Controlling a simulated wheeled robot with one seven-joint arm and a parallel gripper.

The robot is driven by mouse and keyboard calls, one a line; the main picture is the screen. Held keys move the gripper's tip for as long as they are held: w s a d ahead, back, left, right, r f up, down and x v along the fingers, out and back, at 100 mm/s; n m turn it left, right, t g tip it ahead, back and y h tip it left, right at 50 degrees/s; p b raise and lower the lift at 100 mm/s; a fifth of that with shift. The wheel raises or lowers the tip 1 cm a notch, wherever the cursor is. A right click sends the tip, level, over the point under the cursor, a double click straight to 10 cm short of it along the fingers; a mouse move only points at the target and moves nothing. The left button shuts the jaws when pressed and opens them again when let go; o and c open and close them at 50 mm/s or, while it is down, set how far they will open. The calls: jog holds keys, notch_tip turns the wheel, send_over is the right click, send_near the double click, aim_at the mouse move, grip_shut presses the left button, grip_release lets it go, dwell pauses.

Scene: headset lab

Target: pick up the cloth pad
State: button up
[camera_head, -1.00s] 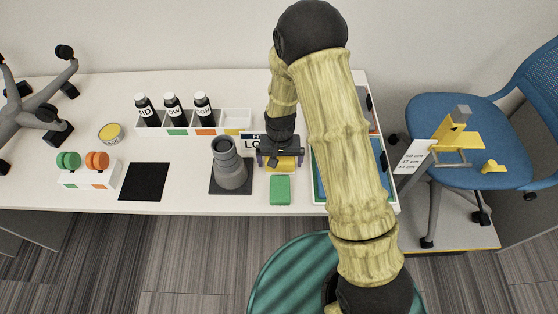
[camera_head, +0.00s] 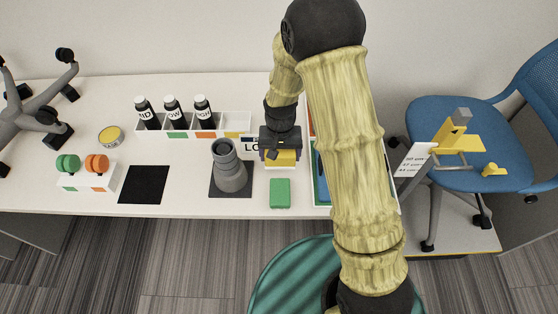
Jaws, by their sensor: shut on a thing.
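My gripper (camera_head: 281,152) is over the table's front right part, shut on a yellow pad-like thing (camera_head: 284,161), which I take to be the cloth pad. Its yellow face shows just below the jaws; the gripper hides the rest. It seems to be held a little above the white tabletop, with a pale strip under its front edge. A green block (camera_head: 280,193) lies on the table just in front of it.
A grey stepped cylinder (camera_head: 230,167) stands on a dark mat close to the left. Behind it is a white rack (camera_head: 236,122) with several bottles. My arm partly covers a blue tray (camera_head: 322,180) on the right. The table's front edge is near.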

notch_tip(320, 180, up, 5)
dwell(0.6)
jog(key=shift+o, duration=1.2)
jog(key=shift+c, duration=0.6)
jog(key=shift+d+r+p, duration=0.15)
jog(key=shift+r+p, duration=0.05)
jog(key=shift+p, duration=0.15)
jog(key=w+d+r+p, duration=0.1)
jog(key=d+r+p, duration=0.1)
jog(key=d+p, duration=0.4)
jog(key=w+d+r+p, duration=0.1)
jog(key=d+p, duration=0.6)
jog(key=p, duration=0.7)
jog(key=shift+r+p, duration=0.3)
jog(key=shift+r, duration=0.55)
